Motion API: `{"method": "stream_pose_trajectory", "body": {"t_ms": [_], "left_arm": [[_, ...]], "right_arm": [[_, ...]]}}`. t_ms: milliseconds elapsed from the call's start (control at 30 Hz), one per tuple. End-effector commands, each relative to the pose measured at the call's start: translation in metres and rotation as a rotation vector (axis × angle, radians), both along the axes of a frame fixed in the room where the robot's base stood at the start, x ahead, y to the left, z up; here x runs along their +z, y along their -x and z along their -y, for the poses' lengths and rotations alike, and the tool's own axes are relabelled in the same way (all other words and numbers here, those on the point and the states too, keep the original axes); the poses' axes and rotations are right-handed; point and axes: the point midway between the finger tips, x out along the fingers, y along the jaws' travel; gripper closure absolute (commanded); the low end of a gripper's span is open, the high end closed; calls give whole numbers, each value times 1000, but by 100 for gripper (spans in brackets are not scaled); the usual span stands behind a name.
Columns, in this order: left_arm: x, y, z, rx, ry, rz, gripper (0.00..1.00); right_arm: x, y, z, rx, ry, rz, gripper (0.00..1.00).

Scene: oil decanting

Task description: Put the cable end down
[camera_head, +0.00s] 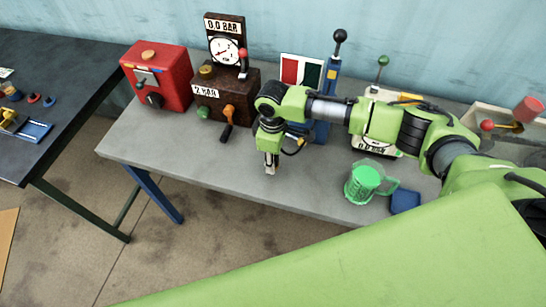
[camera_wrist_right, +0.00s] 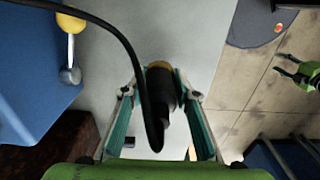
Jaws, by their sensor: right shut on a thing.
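My right gripper (camera_head: 270,168) points down over the middle of the grey table (camera_head: 235,175). In the right wrist view, the gripper (camera_wrist_right: 163,100) has its teal-padded fingers on both sides of a dark cable end (camera_wrist_right: 160,92) with a yellow part. It is shut on this cable end. A black cable (camera_wrist_right: 118,38) curves across the right wrist view from the upper left to the cable end. I cannot tell whether the cable end touches the table. A green and black part at the right of that view may be my left gripper (camera_wrist_right: 297,72); its opening is unclear.
A red box (camera_head: 158,78) and a brown gauge unit (camera_head: 226,95) stand behind the gripper to the left. A blue post (camera_head: 329,90) stands behind my right arm. A green jug (camera_head: 363,184) and a blue block (camera_head: 405,202) are to the right. The table's front left is bare.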

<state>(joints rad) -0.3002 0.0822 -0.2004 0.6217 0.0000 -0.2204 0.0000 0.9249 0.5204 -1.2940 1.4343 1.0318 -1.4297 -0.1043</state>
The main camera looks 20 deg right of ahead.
Motion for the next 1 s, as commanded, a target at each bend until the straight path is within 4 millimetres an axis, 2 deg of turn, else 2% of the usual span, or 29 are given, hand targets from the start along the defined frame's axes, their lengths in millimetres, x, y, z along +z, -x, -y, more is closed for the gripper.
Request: {"method": "stream_pose_trajectory", "body": {"t_ms": [567, 600, 667, 1000], "left_arm": [[-2, -1, 2, 2, 3, 2, 57], [-2, -1, 2, 2, 3, 2, 57], [-2, -1, 2, 2, 3, 2, 57], [-2, 0, 2, 2, 2, 0, 57]], "right_arm": [[-12, 0, 0, -2, 0, -1, 100], [-12, 0, 1, -2, 2, -1, 67], [-12, 0, 0, -1, 1, -1, 55], [-11, 0, 0, -1, 1, -1, 55]]}}
